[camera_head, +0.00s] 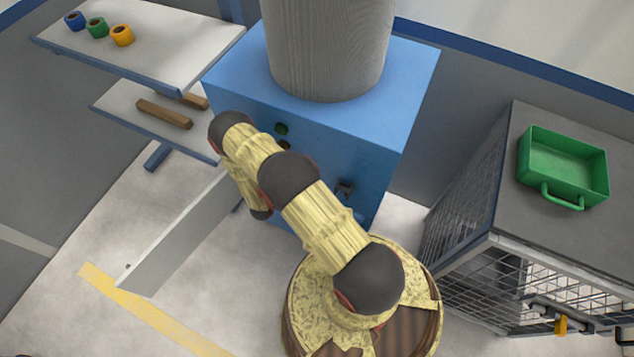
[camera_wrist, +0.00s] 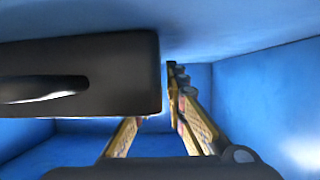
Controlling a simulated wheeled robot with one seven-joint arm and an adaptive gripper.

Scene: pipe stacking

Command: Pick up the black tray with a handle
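A black, block-like object with a curved handle (camera_wrist: 105,75) fills the upper left of the wrist view, very close to the camera. It looks like the black tray. It does not show in the head view. My gripper (camera_wrist: 162,108) shows in the wrist view, its two yellowish fingers apart and pointing away into a blue-walled space. The black tray covers the left finger's far end; the right finger passes to the right of it. I see nothing held between the fingers. In the head view, my arm bends down by the blue cabinet (camera_head: 330,145), and my gripper is hidden.
A green tray with a handle (camera_head: 562,168) sits on the grey top of a wire cage (camera_head: 470,215) at the right. A shelf (camera_head: 165,50) at the upper left holds three coloured rings, with wooden bars on the level below. A light panel (camera_head: 180,240) juts out by the cabinet.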

